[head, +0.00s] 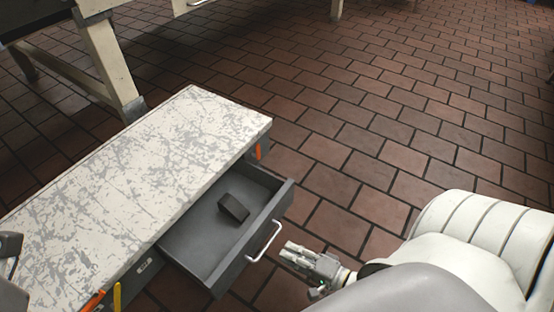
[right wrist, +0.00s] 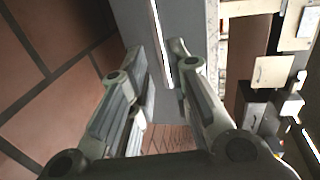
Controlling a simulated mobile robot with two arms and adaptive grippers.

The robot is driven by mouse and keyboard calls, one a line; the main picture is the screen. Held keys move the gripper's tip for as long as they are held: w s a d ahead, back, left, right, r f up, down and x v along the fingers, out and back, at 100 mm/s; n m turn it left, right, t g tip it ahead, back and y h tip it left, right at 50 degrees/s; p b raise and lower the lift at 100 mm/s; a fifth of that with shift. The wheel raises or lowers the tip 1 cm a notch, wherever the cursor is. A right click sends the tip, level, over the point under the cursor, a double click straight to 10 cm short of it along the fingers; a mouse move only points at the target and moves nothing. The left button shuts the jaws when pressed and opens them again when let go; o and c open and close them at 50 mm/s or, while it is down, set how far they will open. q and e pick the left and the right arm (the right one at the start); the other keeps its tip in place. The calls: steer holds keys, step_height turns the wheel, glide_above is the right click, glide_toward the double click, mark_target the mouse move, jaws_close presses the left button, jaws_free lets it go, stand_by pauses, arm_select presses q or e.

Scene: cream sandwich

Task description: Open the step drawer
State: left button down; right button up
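The step drawer (head: 212,262) is pulled out of a low step with a worn white top (head: 150,170). Its grey inside shows, with a small dark block (head: 233,207) lying in it. A pale bar handle (head: 264,241) is on the drawer's front. My right gripper (head: 287,252) is just to the right of the handle, with a small gap between them. In the right wrist view, the fingers (right wrist: 158,62) are spread. The pale handle (right wrist: 158,40) shows beyond and between the fingertips, not gripped. My left gripper does not show clearly.
A cream wooden table leg (head: 112,62) stands behind the step. Orange and yellow tool handles (head: 117,296) show at the step's near edge. Red brick floor (head: 390,140) is clear to the right of the drawer.

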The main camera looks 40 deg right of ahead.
steer(key=shift+v, duration=1.85)
steer(key=shift+a, duration=0.1)
